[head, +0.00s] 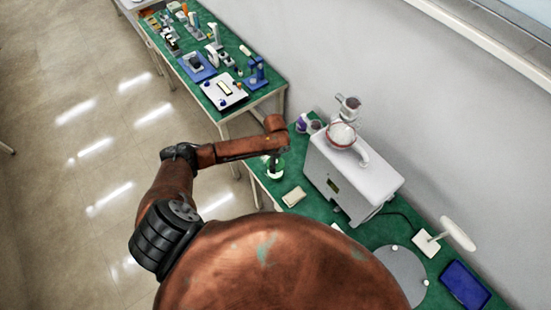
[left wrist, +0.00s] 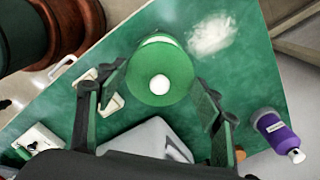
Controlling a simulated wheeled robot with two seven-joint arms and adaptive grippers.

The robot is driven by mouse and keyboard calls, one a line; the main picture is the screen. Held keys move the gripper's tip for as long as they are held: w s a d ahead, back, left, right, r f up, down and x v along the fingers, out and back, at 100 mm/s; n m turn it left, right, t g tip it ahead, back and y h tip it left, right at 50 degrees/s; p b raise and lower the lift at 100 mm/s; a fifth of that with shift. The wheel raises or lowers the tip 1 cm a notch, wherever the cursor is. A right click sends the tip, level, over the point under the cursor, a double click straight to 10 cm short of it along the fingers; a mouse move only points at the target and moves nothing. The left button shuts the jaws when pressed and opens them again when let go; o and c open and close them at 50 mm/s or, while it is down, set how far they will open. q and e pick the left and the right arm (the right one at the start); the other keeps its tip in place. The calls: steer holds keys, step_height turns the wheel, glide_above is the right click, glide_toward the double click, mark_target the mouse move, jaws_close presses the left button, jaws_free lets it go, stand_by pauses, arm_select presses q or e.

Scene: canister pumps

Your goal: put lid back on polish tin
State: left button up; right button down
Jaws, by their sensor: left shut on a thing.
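The lid (left wrist: 160,72) is a round green disc with a white knob, centred between the fingers of my left gripper (left wrist: 158,88) in the left wrist view. My left gripper is shut on it. A pale rim shows just past the lid's far edge, probably the tin (left wrist: 155,39); I cannot tell whether lid and tin touch. In the head view my left gripper (head: 273,157) is over the green bench, right above a small white and green round thing (head: 275,172). The gripper partly hides it. My right gripper is not in view.
A large white machine (head: 345,178) stands close to the right of my left gripper. Purple bottles (head: 302,123) stand behind it, one also in the left wrist view (left wrist: 276,133). A cream block (head: 293,197) lies nearer on the bench. A pale patch (left wrist: 212,34) marks the mat.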

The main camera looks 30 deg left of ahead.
arm_select(q)
steer(key=shift+f+b, duration=0.65)
steer(key=shift+b, duration=0.1)
step_height(320, 180, down, 3)
steer(key=b, duration=0.3)
steer(key=shift+f+b, duration=0.15)
steer(key=shift+b, duration=0.15)
steer(key=shift+f, duration=0.85)
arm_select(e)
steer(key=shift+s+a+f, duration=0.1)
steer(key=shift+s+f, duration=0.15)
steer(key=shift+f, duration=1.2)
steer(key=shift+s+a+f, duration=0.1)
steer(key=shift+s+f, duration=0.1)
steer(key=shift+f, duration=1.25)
arm_select(q)
steer(key=shift+p, duration=0.5)
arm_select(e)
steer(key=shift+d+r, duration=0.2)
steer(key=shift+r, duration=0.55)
arm_select(q)
steer(key=shift+f, duration=0.15)
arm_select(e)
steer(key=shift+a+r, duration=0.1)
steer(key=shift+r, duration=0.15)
arm_select(q)
steer(key=shift+p, duration=0.55)
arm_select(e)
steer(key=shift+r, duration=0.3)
